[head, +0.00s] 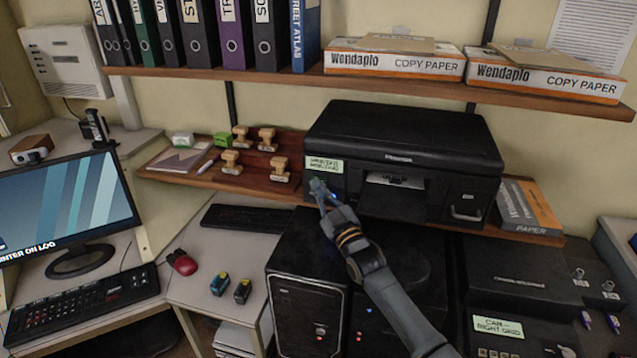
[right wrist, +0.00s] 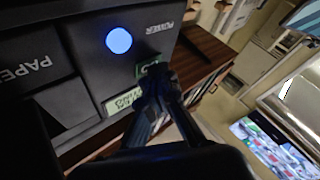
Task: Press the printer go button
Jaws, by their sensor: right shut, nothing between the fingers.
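The black printer (head: 400,140) stands on the wooden shelf, with a pale green label (head: 324,165) on its front left. My right gripper (head: 318,187) is shut and empty, its tips at the printer's front just below that label. In the right wrist view the printer front shows a lit blue round power button (right wrist: 118,40) and a small green go button (right wrist: 148,68). The shut fingertips (right wrist: 154,80) overlap the green button's lower edge. I cannot tell whether they touch it. My left gripper is not in view.
Wooden stamps (head: 267,138) stand on the shelf left of the printer. A paper pack (head: 528,206) lies to its right. A shelf (head: 400,88) with binders and copy paper boxes hangs above. A black computer tower (head: 305,290) stands below, beside my right forearm.

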